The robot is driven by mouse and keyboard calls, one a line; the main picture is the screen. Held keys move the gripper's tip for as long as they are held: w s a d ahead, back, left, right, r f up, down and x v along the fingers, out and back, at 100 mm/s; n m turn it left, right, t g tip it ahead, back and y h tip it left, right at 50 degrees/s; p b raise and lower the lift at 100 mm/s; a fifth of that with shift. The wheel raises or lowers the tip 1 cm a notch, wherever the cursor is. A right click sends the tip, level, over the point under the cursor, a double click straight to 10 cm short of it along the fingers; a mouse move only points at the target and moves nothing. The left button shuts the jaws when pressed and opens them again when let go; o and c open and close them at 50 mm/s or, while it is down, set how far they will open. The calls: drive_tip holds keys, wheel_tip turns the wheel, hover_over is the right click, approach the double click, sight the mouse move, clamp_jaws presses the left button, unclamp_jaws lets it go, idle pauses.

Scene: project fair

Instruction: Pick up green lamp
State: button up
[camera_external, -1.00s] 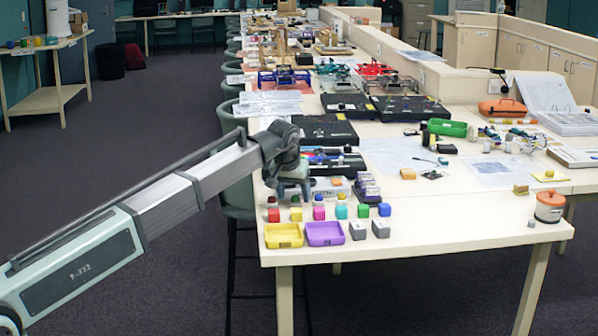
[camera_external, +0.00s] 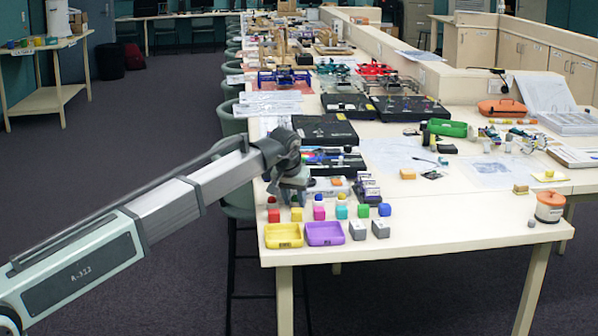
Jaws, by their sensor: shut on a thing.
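My gripper (camera_external: 290,198) is at the left front of the long table, just behind the row of small coloured pieces. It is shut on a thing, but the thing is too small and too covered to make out. I cannot pick out a green lamp for certain. A small green cube (camera_external: 363,211) stands in the front row, to the right of my gripper and apart from it. Small round-topped pieces stand behind the cubes: a red one (camera_external: 271,201), a yellow one (camera_external: 296,200), a blue one (camera_external: 319,199) and others.
A yellow tray (camera_external: 283,242) and a purple tray (camera_external: 324,241) lie at the front edge, with two grey blocks (camera_external: 369,229) on their right. A dark stacked item (camera_external: 367,187) stands right of my gripper. The table's front right is mostly clear, with an orange-lidded jar (camera_external: 549,208).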

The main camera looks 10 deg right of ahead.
sight(295, 197)
drive_tip(key=shift+c, duration=0.4)
wheel_tip(295, 197, up, 9)
drive_tip(key=shift+f, duration=0.1)
drive_tip(key=shift+w+d+r, duration=0.15)
drive_tip(key=shift+r, duration=0.2)
drive_tip(key=w+d+r+n+y, duration=0.2)
drive_tip(key=w+d+n, duration=0.2)
drive_tip(key=w, duration=0.3)
drive_tip(key=shift+w+d+r+n, duration=0.3)
drive_tip(key=shift+w+r+n, duration=0.1)
drive_tip(key=shift+n, duration=0.1)
drive_tip(key=shift+f, duration=0.1)
drive_tip(key=shift+f, duration=3.35)
drive_tip(key=shift+f, duration=0.6)
